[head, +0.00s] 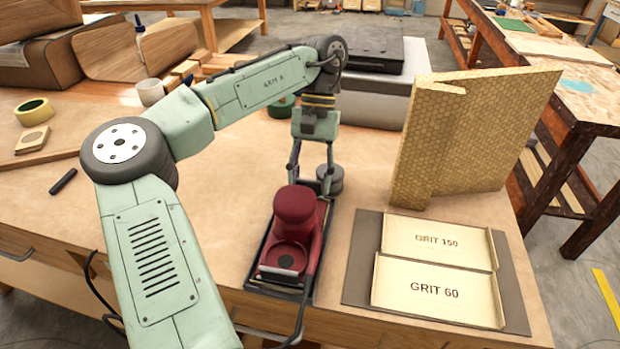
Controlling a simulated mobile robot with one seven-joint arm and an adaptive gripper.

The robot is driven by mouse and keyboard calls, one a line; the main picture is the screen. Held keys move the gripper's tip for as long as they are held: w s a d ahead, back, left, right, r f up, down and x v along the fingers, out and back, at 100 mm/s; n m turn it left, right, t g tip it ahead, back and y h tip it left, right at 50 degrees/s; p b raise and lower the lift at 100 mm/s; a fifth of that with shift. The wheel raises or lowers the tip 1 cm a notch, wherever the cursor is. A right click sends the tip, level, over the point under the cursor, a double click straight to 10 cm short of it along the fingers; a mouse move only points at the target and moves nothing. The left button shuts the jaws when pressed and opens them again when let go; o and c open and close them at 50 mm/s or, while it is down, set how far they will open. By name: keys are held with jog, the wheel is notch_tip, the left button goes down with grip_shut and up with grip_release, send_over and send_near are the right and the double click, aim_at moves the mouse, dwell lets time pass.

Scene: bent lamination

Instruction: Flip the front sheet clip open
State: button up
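A dark red sander (296,208) with a round knob on top sits on a black base near the bench's front edge. A pale metal piece (285,262) and a metal bar (276,282) show at its near end; I cannot tell whether either is the front sheet clip. The sander's far end is partly hidden behind its knob and my gripper. My gripper (311,180) points down at that far end, its two fingers apart with nothing seen between them. The fingertips are close to the sander's body; contact cannot be told.
Two sheets, GRIT 150 (438,240) and GRIT 60 (432,290), lie on a dark mat (359,262) to the right. A patterned bent panel (470,135) stands behind them. A grey cylinder (331,180) is just behind my gripper. A black cable runs from the sander's near end.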

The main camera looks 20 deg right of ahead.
jog(key=shift+w+a+f+g, duration=0.1)
jog(key=shift+w+g, duration=0.1)
jog(key=shift+g, duration=0.1)
jog(key=shift+c, duration=0.4)
jog(key=o, duration=1.5)
jog(key=shift+o, duration=0.2)
jog(key=v, duration=0.7)
jog(key=shift+r, duration=0.25)
jog(key=shift+w, duration=0.15)
jog(key=shift+c, duration=0.2)
